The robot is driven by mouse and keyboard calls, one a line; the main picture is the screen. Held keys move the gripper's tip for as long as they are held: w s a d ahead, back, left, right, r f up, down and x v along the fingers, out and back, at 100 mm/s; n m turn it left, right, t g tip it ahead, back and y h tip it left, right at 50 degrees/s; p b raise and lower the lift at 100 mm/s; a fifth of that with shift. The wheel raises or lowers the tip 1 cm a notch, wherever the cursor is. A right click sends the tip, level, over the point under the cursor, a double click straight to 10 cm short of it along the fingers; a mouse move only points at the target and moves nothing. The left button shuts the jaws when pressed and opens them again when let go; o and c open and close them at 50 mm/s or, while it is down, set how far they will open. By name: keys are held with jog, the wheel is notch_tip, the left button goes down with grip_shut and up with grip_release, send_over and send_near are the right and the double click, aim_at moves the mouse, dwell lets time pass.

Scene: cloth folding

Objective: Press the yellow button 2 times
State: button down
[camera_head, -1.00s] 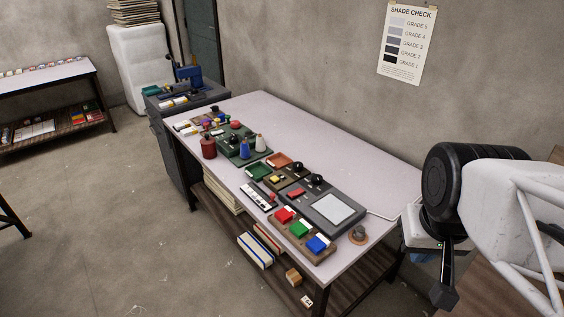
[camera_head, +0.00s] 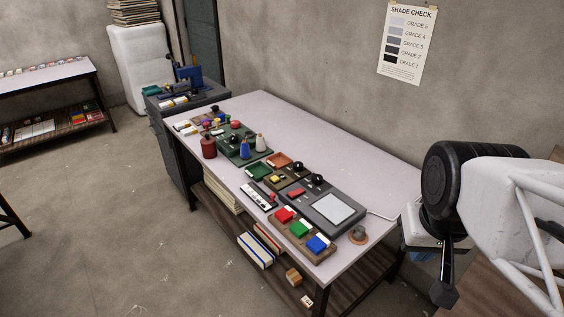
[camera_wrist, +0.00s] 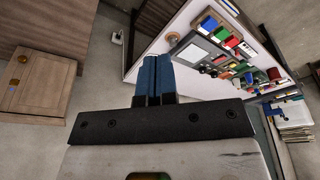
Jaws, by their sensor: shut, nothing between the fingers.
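A small yellow button (camera_head: 275,179) sits on a dark panel on the white-topped table, left of the grey device with the pale screen. My gripper (camera_wrist: 154,62) shows in the wrist view with its blue fingers together and nothing between them. In the head view my arm's end is at the right, beyond the table's right end and well apart from the button. The yellow button is too small to make out in the wrist view.
The table (camera_head: 372,163) is bare along the wall side. Red, green and blue blocks on a wooden board (camera_head: 320,254) stand near its front. Coloured trays, bottles and a grey screen device (camera_head: 337,208) crowd the front edge. A wooden cabinet (camera_wrist: 38,82) shows in the wrist view.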

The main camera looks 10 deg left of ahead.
jog(key=w+a+r+n+h, duration=0.15)
jog(key=w+n, duration=0.35)
jog(key=w, duration=1.2)
jog(key=n+t+h, duration=0.4)
jog(key=n+t, duration=0.1)
jog(key=n, duration=0.9)
send_over(275, 179)
notch_tip(275, 179, down, 21)
jog(key=shift+f, duration=0.15)
jog(key=shift+w, duration=0.1)
jog(key=shift+f, duration=4.35)
jog(key=shift+f, duration=0.45)
